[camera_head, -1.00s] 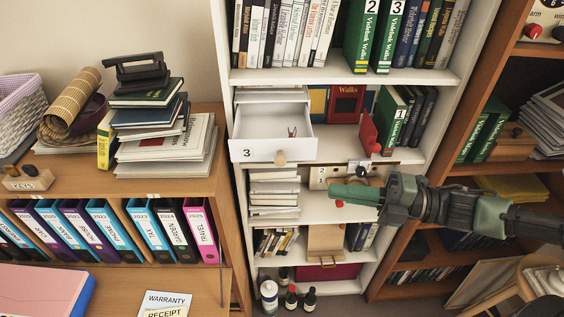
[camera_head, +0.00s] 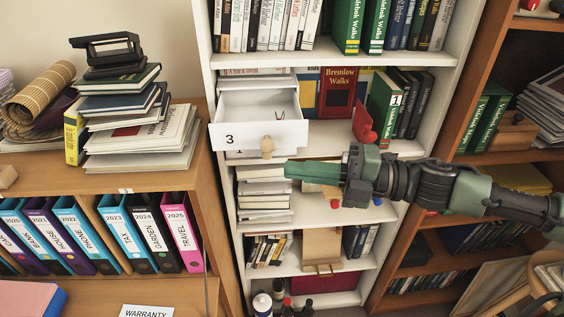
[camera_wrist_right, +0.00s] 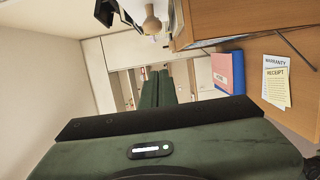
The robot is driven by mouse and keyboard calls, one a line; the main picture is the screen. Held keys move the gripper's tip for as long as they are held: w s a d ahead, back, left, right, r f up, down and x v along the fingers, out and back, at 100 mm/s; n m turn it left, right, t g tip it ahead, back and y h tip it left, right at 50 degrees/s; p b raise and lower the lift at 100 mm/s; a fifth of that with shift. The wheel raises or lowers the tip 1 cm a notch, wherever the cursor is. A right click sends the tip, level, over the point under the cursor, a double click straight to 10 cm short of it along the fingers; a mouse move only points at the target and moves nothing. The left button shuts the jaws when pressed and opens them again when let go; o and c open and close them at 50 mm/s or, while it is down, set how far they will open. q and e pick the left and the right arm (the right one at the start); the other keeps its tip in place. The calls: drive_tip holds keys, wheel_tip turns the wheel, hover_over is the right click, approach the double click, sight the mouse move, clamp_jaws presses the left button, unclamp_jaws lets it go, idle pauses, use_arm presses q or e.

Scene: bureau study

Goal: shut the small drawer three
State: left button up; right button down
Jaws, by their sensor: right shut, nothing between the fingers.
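The white small drawer three (camera_head: 258,134), marked "3", sticks out of the white bookcase and stands open. My left gripper is not in view.
The white bookcase (camera_head: 436,150) holds books above and below the drawer. A red bookend (camera_head: 364,124) and green books stand right of it. A wooden cabinet (camera_head: 200,185) with binders and stacked books stands at the left. Bottles (camera_head: 262,304) stand at the bottom.

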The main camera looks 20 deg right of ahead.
drive_tip(key=w+p, duration=0.1)
drive_tip(key=w+a+p, duration=0.1)
drive_tip(key=w+p, duration=0.2)
drive_tip(key=w, duration=0.1)
drive_tip(key=shift+w+a+p, duration=0.2)
drive_tip(key=shift+a+p, duration=0.1)
drive_tip(key=shift+p, duration=0.05)
